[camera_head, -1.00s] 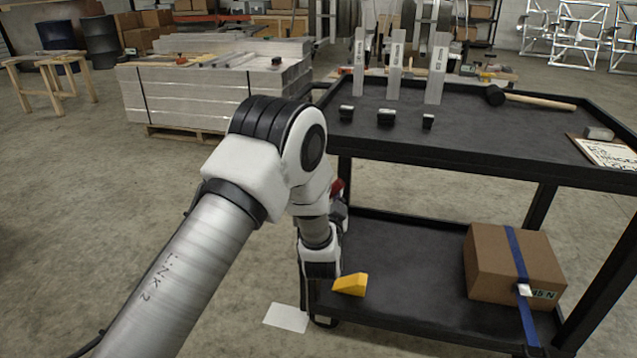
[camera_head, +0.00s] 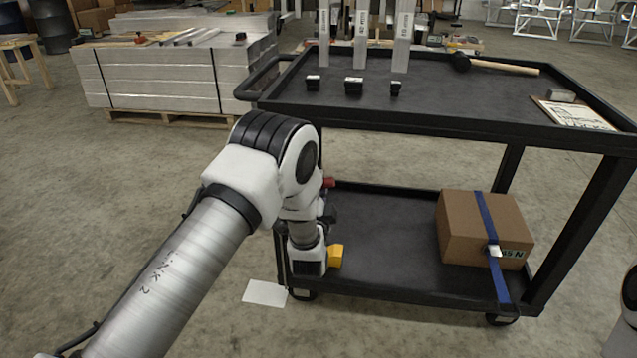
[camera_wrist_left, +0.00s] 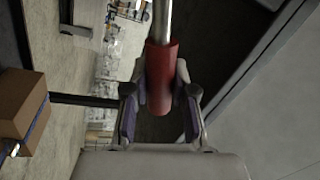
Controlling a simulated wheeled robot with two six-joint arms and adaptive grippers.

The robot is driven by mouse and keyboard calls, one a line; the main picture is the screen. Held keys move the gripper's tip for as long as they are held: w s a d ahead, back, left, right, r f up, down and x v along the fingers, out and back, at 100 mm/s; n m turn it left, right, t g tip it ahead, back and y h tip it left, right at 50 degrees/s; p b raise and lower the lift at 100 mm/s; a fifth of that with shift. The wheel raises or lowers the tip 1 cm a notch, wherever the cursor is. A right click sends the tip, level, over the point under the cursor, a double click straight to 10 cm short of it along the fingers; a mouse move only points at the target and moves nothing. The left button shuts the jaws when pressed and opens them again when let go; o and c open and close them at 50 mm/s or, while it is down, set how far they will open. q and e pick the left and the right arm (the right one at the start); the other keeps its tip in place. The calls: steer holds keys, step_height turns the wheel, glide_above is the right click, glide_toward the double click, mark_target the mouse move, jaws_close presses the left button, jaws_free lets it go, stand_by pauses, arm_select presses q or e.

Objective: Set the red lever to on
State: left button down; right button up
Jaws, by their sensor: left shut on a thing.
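The red lever shows in the left wrist view as a red grip (camera_wrist_left: 162,78) on a bare metal rod. My left gripper (camera_wrist_left: 161,92) is shut on this grip, with one finger on each side. In the head view a small red part (camera_head: 328,183) of the lever shows beside my left arm, near the left end of the cart's lower shelf. My arm hides most of the lever and the gripper there. The on and off marks are not visible. My right gripper is not in view.
A black two-shelf cart (camera_head: 440,118) stands ahead. A strapped cardboard box (camera_head: 460,226) and a yellow block (camera_head: 336,256) are on its lower shelf. Metal plates, small black blocks and a mallet (camera_head: 505,67) are on top.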

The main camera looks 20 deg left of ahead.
arm_select(q)
steer(key=shift+f, duration=0.1)
steer(key=c, duration=0.9)
jaws_free()
steer(key=shift+f, duration=0.1)
steer(key=v, duration=1.2)
